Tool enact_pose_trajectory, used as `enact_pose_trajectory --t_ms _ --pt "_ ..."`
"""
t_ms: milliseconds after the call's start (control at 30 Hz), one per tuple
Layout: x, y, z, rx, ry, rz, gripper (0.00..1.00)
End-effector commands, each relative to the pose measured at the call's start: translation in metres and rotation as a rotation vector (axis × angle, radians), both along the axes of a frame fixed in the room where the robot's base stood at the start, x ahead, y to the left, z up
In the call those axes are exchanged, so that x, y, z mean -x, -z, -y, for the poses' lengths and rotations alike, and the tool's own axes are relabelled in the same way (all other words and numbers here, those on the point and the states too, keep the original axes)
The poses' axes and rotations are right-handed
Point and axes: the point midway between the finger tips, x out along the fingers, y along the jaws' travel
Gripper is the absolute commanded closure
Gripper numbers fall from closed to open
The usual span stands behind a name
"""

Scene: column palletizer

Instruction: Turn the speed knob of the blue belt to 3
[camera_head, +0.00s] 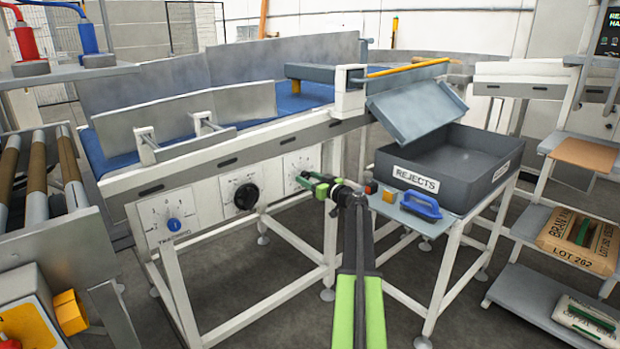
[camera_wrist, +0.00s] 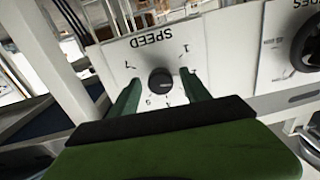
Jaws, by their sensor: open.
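The speed knob (camera_wrist: 160,81) is small, round and black. It sits on a white plate (camera_wrist: 140,56) lettered SPEED, which appears upside down in the wrist view. Marks and digits ring the knob, but its pointer is too small to read. My gripper (camera_wrist: 161,84) is open, with one green finger on each side of the knob; I cannot tell whether they touch it. In the head view my gripper (camera_head: 311,183) is at the rightmost plate (camera_head: 299,163) on the front of the blue belt (camera_head: 300,101), partly covering that plate.
A large black knob (camera_head: 246,196) is on the middle plate, left of my gripper. A blue knob (camera_head: 173,225) is on the leftmost plate. To the right, a stand carries a grey REJECTS bin (camera_head: 455,150) and a blue-handled object (camera_head: 421,206). Shelves with sacks (camera_head: 582,238) stand far right.

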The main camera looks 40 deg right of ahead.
Motion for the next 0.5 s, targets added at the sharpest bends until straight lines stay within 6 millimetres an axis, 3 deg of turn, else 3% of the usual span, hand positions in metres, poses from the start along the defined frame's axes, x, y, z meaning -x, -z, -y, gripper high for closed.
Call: enact_pose_trajectory --t_ms 100,367,500 --pt "-0.0089 0.0 0.0013 0.0 0.001 0.0 0.45" --pt "-0.0102 0.0 0.0007 0.0 0.001 0.0 0.45" --pt "-0.01 0.0 0.0007 0.0 0.001 0.0 0.6"
